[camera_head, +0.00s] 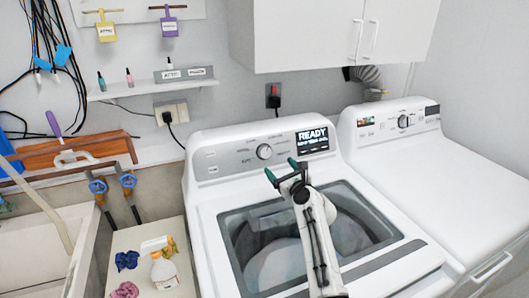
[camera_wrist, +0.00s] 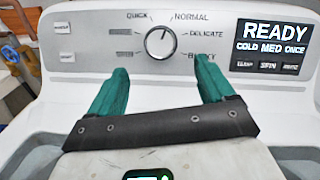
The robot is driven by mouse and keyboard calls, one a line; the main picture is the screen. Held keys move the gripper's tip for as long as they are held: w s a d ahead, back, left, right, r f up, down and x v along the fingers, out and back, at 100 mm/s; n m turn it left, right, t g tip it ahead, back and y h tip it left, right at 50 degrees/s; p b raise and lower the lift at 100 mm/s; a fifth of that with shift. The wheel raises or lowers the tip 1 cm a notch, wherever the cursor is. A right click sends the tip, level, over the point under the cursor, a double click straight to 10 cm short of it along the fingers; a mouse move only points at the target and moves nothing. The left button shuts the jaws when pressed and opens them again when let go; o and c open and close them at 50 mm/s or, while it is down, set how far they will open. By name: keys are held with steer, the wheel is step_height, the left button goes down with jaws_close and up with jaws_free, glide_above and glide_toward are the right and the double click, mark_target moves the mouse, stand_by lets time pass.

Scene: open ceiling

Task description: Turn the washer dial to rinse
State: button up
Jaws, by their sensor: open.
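The washer dial (camera_head: 264,151) is a round silver knob on the white washer's (camera_head: 202,193) back panel. In the wrist view the dial (camera_wrist: 161,42) has a dark pointer line tilted up and slightly right, between the QUICK and NORMAL labels. DELICATE and a partly covered label stand on its right; labels on its left are too blurred to read. My gripper (camera_head: 285,168) has green fingers. In the wrist view my gripper (camera_wrist: 160,85) is open and empty, its fingertips below and to either side of the dial, apart from it.
The washer display (camera_wrist: 274,38) reads READY, COLD MED ONCE, with several buttons below it. A dryer (camera_head: 435,160) stands to the right. White cabinets (camera_head: 310,35) hang above.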

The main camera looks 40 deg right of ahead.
mark_target(267, 153)
steer(key=b+x, duration=0.3)
steer(key=x, duration=0.1)
steer(key=b+x, duration=0.4)
steer(key=shift+w+f+b, duration=0.2)
steer(key=shift+w+b, duration=0.1)
steer(key=shift+b+x, duration=0.65)
steer(key=shift+x, duration=0.15)
steer(key=shift+r, duration=0.2)
steer(key=shift+c, duration=0.5)
steer(key=c, duration=1)
steer(key=shift+o, duration=0.2)
steer(key=shift+d+n, duration=0.1)
steer(key=shift+n, duration=0.2)
